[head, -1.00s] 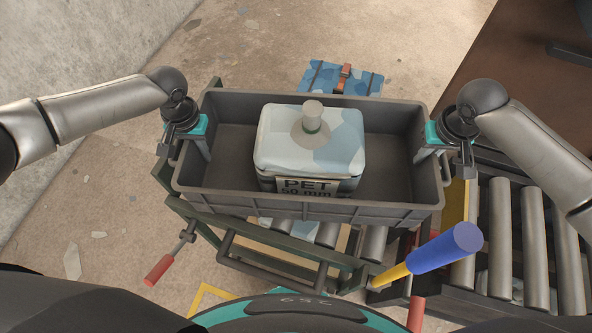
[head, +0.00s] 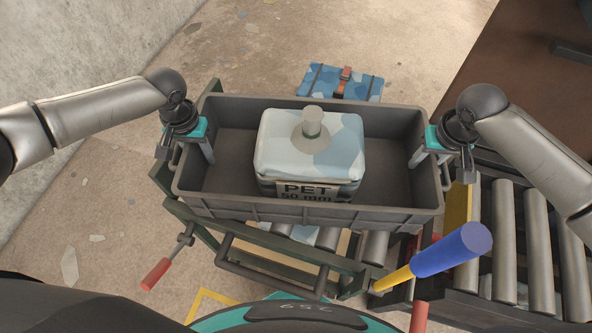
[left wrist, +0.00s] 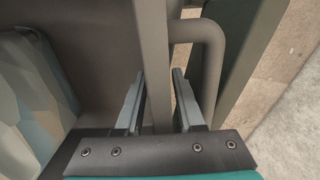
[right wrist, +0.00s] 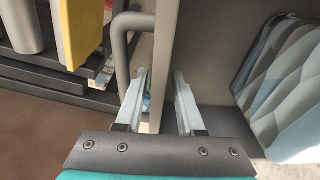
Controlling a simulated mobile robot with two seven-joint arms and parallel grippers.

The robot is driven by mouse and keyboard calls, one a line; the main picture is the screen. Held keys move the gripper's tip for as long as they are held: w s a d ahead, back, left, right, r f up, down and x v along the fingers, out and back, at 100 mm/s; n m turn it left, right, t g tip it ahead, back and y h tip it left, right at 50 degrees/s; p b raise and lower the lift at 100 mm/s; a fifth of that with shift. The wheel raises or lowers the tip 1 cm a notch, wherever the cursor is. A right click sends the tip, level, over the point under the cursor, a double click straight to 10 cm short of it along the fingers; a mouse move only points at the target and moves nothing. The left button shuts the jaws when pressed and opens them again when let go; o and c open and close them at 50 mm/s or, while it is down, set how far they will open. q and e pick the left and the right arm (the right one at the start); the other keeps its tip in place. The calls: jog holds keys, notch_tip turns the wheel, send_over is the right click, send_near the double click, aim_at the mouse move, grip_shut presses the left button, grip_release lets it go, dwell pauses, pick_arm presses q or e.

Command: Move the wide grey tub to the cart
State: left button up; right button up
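The wide grey tub (head: 215,152) is level in the middle of the head view. It holds a pale blue patterned block (head: 285,150) with a "PET 50 mm" label and a knob on top. My left gripper (head: 207,157) is shut on the tub's left end wall; its fingers straddle that wall in the left wrist view (left wrist: 157,100). My right gripper (head: 418,158) is shut on the right end wall, which also shows in the right wrist view (right wrist: 160,100). The dark green cart (head: 270,240) with rollers lies below the tub, which hides most of it. I cannot tell whether they touch.
A roller conveyor (head: 537,245) stands at the right, close to the cart. A blue handle on a yellow shaft (head: 452,250) sticks up at the front right. A red-gripped lever (head: 156,273) juts out at the left. A blue case (head: 338,82) lies behind the tub.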

pick_arm(q)
notch_tip(320, 180, up, 11)
jog(key=shift+r, duration=0.1)
pick_arm(e)
jog(key=shift+r, duration=0.25)
jog(key=r, duration=0.3)
jog(key=s+r, duration=0.1)
jog(key=r, duration=0.7)
jog(key=shift+s+r, duration=0.2)
jog(key=shift+s, duration=0.2)
